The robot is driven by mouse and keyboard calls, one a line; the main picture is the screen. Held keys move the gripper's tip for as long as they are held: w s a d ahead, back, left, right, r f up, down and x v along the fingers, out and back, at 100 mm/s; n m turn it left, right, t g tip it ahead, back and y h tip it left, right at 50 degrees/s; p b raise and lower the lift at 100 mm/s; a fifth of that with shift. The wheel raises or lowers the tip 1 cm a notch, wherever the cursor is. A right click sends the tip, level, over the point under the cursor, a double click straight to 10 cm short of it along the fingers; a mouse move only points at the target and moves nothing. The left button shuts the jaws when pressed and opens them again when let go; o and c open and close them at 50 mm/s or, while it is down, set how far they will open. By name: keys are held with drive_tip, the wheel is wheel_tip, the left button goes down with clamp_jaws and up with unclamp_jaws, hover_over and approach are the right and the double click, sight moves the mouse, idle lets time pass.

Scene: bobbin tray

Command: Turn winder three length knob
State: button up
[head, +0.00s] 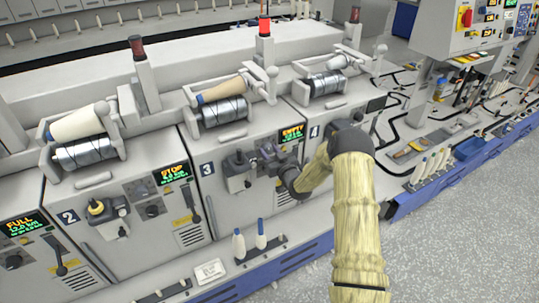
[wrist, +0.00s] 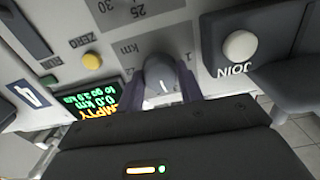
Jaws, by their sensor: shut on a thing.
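Winder three (head: 230,205), marked with a 3, is the middle unit in the head view, and its display (head: 291,133) reads EMPTY. My gripper (head: 268,155) is at its front panel and hides the knob there. In the wrist view, which is upside down, the dark grey length knob (wrist: 161,70) with a white pointer line sits between my two fingers. My gripper (wrist: 164,84) is shut on it, one finger on each side. Scale numbers including 25 and 30 and the word km are printed beside the knob. The display (wrist: 90,103) shows 0.0 km and to go 2.0 km.
A white JOIN button (wrist: 240,46) on a dark block and a yellow ZERO button (wrist: 92,61) flank the knob. Winder two (head: 150,235) stands to the left. Two bobbins (head: 261,234) stand on the ledge below. A red lamp (head: 264,25) is lit above.

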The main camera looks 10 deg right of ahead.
drive_tip(key=m+b, duration=0.2)
drive_tip(key=m, duration=0.1)
drive_tip(key=shift+f+m, duration=0.15)
drive_tip(key=shift+m, duration=0.15)
drive_tip(key=m+b, duration=0.1)
drive_tip(key=m, duration=0.2)
drive_tip(key=shift+m, duration=0.3)
drive_tip(key=m+b, duration=0.2)
drive_tip(key=m, duration=0.2)
drive_tip(key=shift+m, duration=1.3)
drive_tip(key=o, duration=1)
drive_tip(key=shift+s, duration=0.1)
